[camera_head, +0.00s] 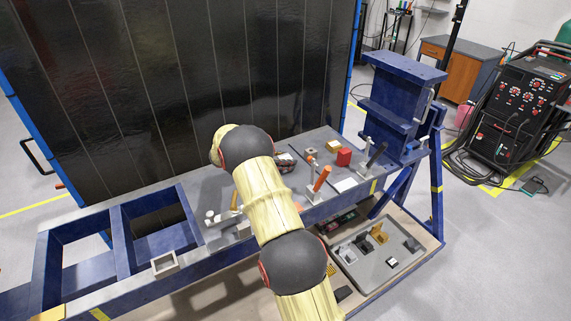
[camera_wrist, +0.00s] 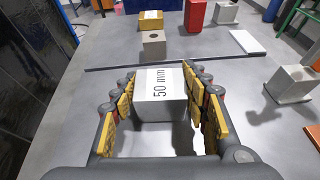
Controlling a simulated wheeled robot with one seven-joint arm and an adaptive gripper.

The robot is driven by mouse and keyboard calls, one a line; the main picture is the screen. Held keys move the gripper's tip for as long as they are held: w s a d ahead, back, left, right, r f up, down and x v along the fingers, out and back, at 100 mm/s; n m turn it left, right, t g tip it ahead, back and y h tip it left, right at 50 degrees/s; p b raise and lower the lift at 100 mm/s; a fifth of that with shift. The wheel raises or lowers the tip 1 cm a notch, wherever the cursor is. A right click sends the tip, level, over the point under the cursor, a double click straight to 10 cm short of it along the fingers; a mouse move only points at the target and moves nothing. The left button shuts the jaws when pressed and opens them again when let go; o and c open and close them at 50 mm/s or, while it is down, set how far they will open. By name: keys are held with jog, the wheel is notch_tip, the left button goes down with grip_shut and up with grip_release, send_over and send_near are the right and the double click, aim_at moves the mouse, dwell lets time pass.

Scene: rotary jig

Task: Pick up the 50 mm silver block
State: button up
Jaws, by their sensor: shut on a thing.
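The silver block (camera_wrist: 160,108), with "50 mm" printed on its top face, sits between the yellow-padded fingers in the wrist view. My gripper (camera_wrist: 158,82) is shut on it, one finger on its left side and one on its right. The label reads sideways. I cannot tell whether its underside touches the grey tabletop (camera_wrist: 85,100). In the head view my arm hides the block and most of the gripper.
Beyond the block stand a brownish block with a hole (camera_wrist: 153,47), a yellow block (camera_wrist: 151,22) and a red block (camera_wrist: 196,14). A white plate (camera_wrist: 247,41) and a grey socketed block (camera_wrist: 292,84) are at right. An orange-handled tool (camera_head: 322,178) stands near the table's front edge.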

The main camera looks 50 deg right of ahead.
jog(key=c, duration=0.5)
jog(key=shift+o, duration=0.2)
